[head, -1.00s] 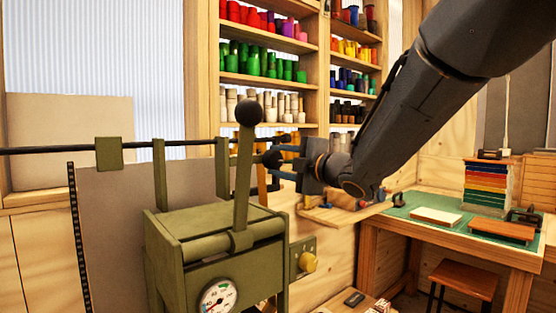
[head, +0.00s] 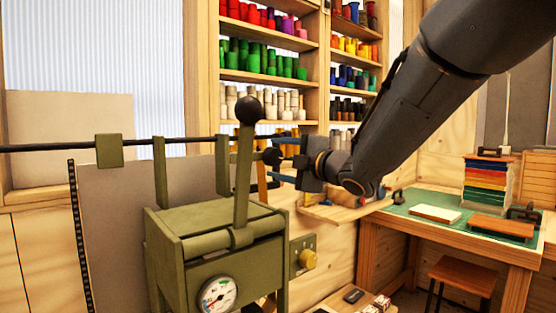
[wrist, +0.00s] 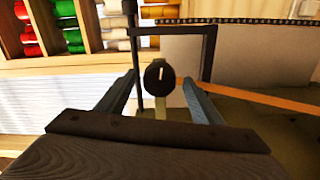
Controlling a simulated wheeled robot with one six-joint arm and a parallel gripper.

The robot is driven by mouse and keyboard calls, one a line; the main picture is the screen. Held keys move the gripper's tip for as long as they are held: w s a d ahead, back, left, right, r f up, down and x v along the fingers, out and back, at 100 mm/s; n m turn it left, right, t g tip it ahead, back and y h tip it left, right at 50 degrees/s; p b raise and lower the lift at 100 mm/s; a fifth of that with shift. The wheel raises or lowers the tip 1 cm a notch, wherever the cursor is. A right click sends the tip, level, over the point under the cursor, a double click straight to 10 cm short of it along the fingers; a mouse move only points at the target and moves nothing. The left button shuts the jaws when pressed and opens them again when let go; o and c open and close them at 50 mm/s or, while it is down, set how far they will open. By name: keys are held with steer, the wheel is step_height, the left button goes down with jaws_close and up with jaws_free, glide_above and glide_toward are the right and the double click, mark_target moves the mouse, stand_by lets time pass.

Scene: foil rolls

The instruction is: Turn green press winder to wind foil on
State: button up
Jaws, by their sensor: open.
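The green press (head: 215,218) stands left of centre in the head view, with an upright lever topped by a black ball (head: 249,109). A dark round winder knob (head: 272,157) shows just right of the lever, near the press's horizontal rod. My gripper (head: 284,160) is open at the right of this knob, its blue fingers pointing left at it. In the wrist view the dark knob (wrist: 158,75) with a pale slot appears centred between my open fingertips (wrist: 160,84). Contact with either finger is not visible. The lever partly hides what lies behind it.
A dark rod (head: 60,148) runs left from the press, above a grey sheet (head: 115,215). Shelves (head: 265,78) of coloured rolls stand behind. A workbench (head: 455,235) with a green mat and a stool (head: 465,275) are at the right.

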steer(key=b+v, duration=0.1)
steer(key=v, duration=0.7)
steer(key=shift+b, duration=0.3)
